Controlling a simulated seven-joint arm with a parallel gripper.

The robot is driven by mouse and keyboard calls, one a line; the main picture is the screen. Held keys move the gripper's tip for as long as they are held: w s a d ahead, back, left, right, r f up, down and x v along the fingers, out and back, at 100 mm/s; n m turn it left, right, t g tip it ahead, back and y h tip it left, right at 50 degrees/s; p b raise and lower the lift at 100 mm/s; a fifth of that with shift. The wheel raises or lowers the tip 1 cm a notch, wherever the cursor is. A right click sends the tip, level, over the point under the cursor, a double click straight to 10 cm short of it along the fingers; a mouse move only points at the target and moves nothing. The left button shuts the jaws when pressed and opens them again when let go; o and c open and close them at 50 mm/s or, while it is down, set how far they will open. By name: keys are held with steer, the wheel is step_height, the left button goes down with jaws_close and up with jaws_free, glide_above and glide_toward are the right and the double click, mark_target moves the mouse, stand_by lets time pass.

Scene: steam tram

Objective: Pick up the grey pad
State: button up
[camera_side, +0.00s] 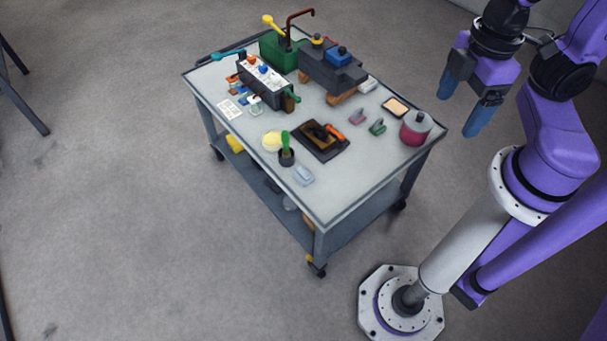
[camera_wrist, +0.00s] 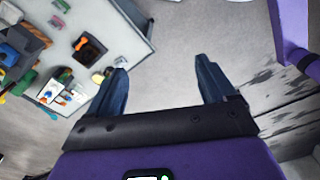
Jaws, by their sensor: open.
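A small light grey pad-like piece (camera_side: 303,175) lies flat near the front edge of the cart top, just in front of the green-handled brush. Another pale grey block (camera_side: 368,84) lies near the back right edge; I cannot tell for sure which is the grey pad. My gripper (camera_side: 458,115) hangs in the air to the right of the cart, well apart from both. Its blue fingers are spread with nothing between them, which the wrist view (camera_wrist: 162,63) shows over bare floor. Small pale things beside the left finger are too blurred to name.
The grey cart top (camera_side: 340,195) carries a dark tray (camera_side: 322,153) with tools, a yellow bowl (camera_side: 272,141), a green-handled brush (camera_side: 286,150), a red pot (camera_side: 416,128), pink and green pieces, and a tall machine with a green box (camera_side: 278,52) at the back. The front corner is clear.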

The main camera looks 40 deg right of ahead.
steer(key=w+a+f+n, duration=0.1)
steer(key=w+a+f, duration=0.15)
steer(key=w, duration=0.25)
steer(key=w+a+f+n, duration=0.1)
steer(key=w+a+f, duration=0.1)
steer(key=w+a, duration=0.3)
steer(key=n, duration=0.3)
glide_above(303, 171)
step_height(303, 171, down, 24)
steer(key=f, duration=1.1)
steer(key=shift+s+d+f, duration=0.15)
steer(key=shift+d+f, duration=0.1)
steer(key=shift+f, duration=0.1)
steer(key=shift+a+f, duration=0.15)
steer(key=shift+f, duration=2.65)
steer(key=c, duration=0.8)
